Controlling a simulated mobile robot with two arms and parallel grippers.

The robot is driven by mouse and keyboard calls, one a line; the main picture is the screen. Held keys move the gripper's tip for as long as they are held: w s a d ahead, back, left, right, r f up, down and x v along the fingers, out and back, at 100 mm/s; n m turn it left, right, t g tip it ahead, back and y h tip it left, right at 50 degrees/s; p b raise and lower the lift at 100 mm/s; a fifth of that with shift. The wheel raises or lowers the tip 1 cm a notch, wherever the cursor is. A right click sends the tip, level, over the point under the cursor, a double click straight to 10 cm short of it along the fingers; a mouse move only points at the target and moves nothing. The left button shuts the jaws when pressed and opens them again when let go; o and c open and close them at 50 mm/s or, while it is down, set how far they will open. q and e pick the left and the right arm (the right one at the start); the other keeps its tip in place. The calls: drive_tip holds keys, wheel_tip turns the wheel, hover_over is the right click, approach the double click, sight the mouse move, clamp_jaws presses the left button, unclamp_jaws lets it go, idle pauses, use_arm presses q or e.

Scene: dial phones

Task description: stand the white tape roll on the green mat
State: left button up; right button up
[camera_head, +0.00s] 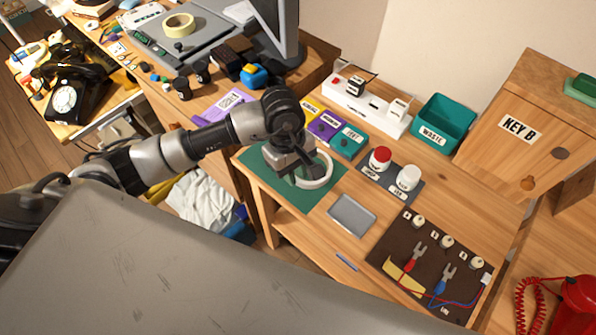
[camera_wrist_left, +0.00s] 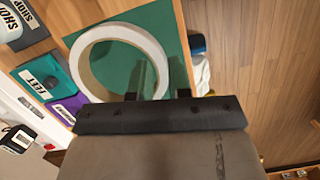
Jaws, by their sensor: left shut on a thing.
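The white tape roll (camera_head: 327,176) is at the green mat (camera_head: 317,201), its ring face turned upward in the head view. My left gripper (camera_head: 299,176) is shut on the near left part of its rim. In the left wrist view the roll (camera_wrist_left: 83,67) is a wide white ring with the green mat (camera_wrist_left: 172,25) showing through and behind it. The left gripper (camera_wrist_left: 157,95) covers the ring's lower right part there. I cannot tell whether the roll touches the mat. My right gripper is not in view.
Labelled yellow, purple and teal boxes (camera_head: 347,141) stand behind the mat. A grey tray (camera_head: 352,215) and a brown wiring board (camera_head: 400,250) lie toward the right front. A teal waste bin (camera_head: 443,123) stands farther back.

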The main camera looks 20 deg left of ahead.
use_arm(q)
drive_tip(key=shift+w+f, duration=0.4)
drive_tip(key=shift+w, duration=0.2)
drive_tip(key=shift+w+f, duration=0.35)
drive_tip(key=shift+w, duration=0.25)
drive_tip(key=shift+f+p, duration=0.4)
drive_tip(key=shift+f, duration=1.6)
drive_tip(key=shift+f, duration=0.1)
drive_tip(key=o, duration=0.7)
drive_tip(key=r, duration=0.4)
drive_tip(key=a+r, duration=0.1)
drive_tip(key=r, duration=0.3)
drive_tip(key=w+a+r+b, duration=0.1)
drive_tip(key=r, duration=0.3)
drive_tip(key=shift+w, duration=0.1)
